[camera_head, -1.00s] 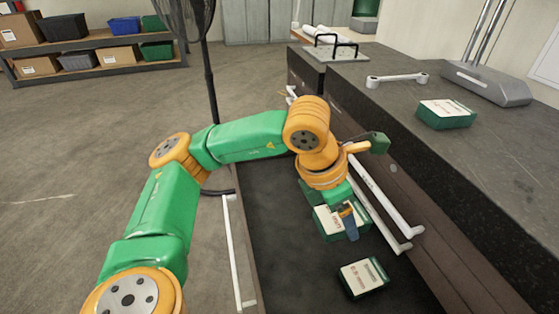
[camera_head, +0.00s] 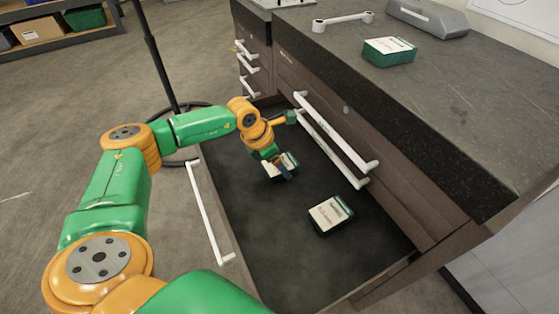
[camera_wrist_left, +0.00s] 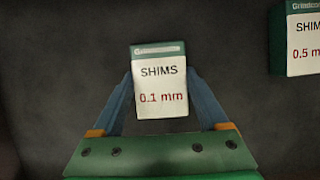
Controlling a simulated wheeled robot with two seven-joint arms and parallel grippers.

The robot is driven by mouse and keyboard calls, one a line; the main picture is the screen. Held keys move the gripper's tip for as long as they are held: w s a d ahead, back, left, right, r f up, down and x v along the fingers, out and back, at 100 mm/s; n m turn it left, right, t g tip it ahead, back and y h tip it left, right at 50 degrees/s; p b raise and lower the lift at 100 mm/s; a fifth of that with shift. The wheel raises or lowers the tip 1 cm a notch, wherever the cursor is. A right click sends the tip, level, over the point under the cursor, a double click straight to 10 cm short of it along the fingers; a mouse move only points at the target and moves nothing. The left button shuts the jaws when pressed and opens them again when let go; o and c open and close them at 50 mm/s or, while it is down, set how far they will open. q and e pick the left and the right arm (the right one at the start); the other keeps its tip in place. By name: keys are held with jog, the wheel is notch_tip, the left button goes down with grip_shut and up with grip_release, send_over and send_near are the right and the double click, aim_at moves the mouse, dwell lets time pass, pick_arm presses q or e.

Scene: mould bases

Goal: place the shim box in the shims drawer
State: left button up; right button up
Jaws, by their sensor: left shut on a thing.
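My left gripper (camera_head: 281,170) reaches down inside the open drawer (camera_head: 290,240). It is shut on a green-and-white shim box (camera_head: 289,160). In the left wrist view this box (camera_wrist_left: 160,92) reads "SHIMS 0.1 mm" and sits between the two blue fingers of my left gripper (camera_wrist_left: 164,85). Its underside is hidden, so I cannot tell whether it touches the drawer floor. A second shim box (camera_head: 330,214) lies on the dark drawer floor nearer the front. It shows at the right of the left wrist view (camera_wrist_left: 300,45), marked 0.5 mm. My right gripper is not in view.
A third green-and-white box (camera_head: 389,50) stands on the dark countertop (camera_head: 440,100), near a wrench-like tool (camera_head: 343,20). White handles of closed drawers (camera_head: 335,130) lie close to my left arm. A dark stand pole (camera_head: 155,60) rises behind the arm. Bare drawer floor surrounds the boxes.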

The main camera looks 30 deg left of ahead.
pick_arm(q)
jog(key=shift+f, duration=0.1)
jog(key=o, duration=1.5)
jog(key=shift+r, duration=0.35)
jog(key=v, duration=1.1)
jog(key=shift+s+a+r, duration=0.1)
jog(key=shift+s+r, duration=0.15)
jog(key=shift+r, duration=0.05)
